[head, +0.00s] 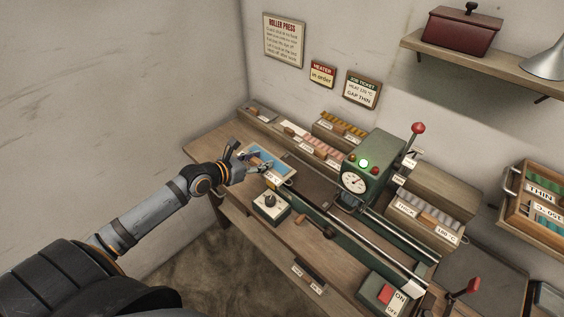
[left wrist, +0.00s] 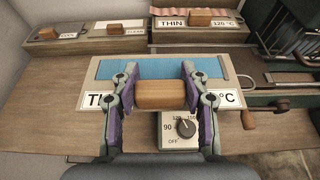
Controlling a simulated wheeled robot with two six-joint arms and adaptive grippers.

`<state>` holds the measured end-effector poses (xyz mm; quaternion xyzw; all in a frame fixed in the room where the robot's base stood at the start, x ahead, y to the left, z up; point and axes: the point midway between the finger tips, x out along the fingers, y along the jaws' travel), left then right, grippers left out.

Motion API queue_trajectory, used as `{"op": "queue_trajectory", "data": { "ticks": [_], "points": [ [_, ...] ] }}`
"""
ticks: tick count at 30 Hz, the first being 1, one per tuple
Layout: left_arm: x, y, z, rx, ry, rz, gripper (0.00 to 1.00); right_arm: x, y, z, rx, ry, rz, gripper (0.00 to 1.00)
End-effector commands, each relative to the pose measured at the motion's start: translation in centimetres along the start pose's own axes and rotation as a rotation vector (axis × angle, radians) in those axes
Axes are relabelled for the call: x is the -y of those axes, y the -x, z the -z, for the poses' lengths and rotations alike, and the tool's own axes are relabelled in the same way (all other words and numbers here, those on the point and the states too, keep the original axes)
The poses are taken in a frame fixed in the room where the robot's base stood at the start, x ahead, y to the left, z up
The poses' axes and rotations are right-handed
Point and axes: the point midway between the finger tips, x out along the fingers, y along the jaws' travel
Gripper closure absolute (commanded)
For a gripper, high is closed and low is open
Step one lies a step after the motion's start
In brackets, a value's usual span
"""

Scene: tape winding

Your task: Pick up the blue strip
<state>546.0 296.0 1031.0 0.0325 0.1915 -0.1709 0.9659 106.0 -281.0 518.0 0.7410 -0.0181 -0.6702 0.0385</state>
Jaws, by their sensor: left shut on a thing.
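The blue strip (head: 268,157) is at the left end of the bench in the head view. In the left wrist view the blue strip (left wrist: 150,69) lies crosswise behind a wooden block (left wrist: 161,96), with a white label (left wrist: 93,100) along its near side. The label's middle is hidden by my fingers and the block. My left gripper (left wrist: 161,92) has one finger on each side of the block and is shut on it. In the head view my left gripper (head: 241,160) is at the strip's left side. My right gripper is not in view.
A dial box (head: 270,203) stands close in front of the strip. The green press (head: 367,167) with a gauge and rails is to the right. Trays of coloured strips (head: 315,146) line the back. Bare bench (head: 212,143) lies at the far left.

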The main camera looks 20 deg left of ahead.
Motion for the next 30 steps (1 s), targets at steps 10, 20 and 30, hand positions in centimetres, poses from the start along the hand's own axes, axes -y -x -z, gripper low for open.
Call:
{"op": "queue_trajectory", "data": {
  "ticks": [10, 20, 30],
  "points": [
    [-4.7, 3.6, 1.7, -0.007, -0.005, 0.002, 0.94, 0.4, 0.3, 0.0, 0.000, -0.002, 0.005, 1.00],
    [-5.5, 4.1, 1.7, 0.000, 0.000, -0.002, 0.94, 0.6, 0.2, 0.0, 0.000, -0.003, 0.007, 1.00],
    [-5.5, 3.9, 2.1, 0.000, 0.000, -0.002, 0.94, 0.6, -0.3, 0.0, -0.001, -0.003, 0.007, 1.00]
  ]
}}
